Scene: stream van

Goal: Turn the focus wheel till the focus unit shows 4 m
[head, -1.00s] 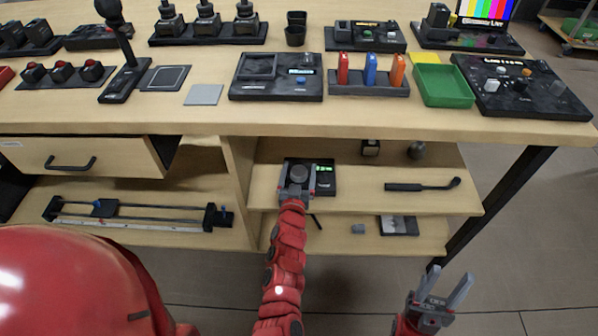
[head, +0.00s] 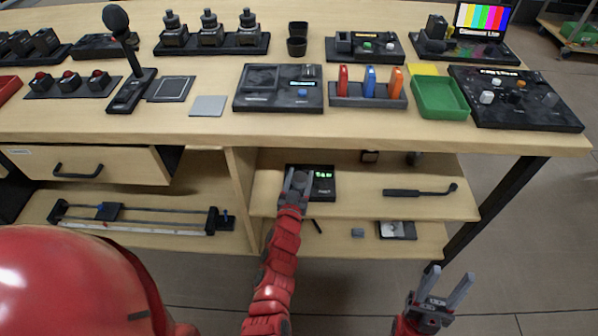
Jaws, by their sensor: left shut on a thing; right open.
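The focus unit (head: 323,188) is a small black box on the upper shelf under the bench. Its green display (head: 324,174) is lit, but the digits are too small to read surely. The round dark focus wheel (head: 300,176) is at the unit's left side, partly hidden by my gripper. My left gripper (head: 298,180) is shut on the focus wheel, with a finger on either side of it. My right gripper (head: 447,285) is open and empty, low at the front right, away from the shelves.
A black crank-like tool (head: 420,191) lies on the same shelf to the right. The bench top (head: 180,121) is above, crowded with consoles and a green tray (head: 440,113). An open drawer (head: 85,163) juts out at left. A slider rail (head: 135,218) lies lower left.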

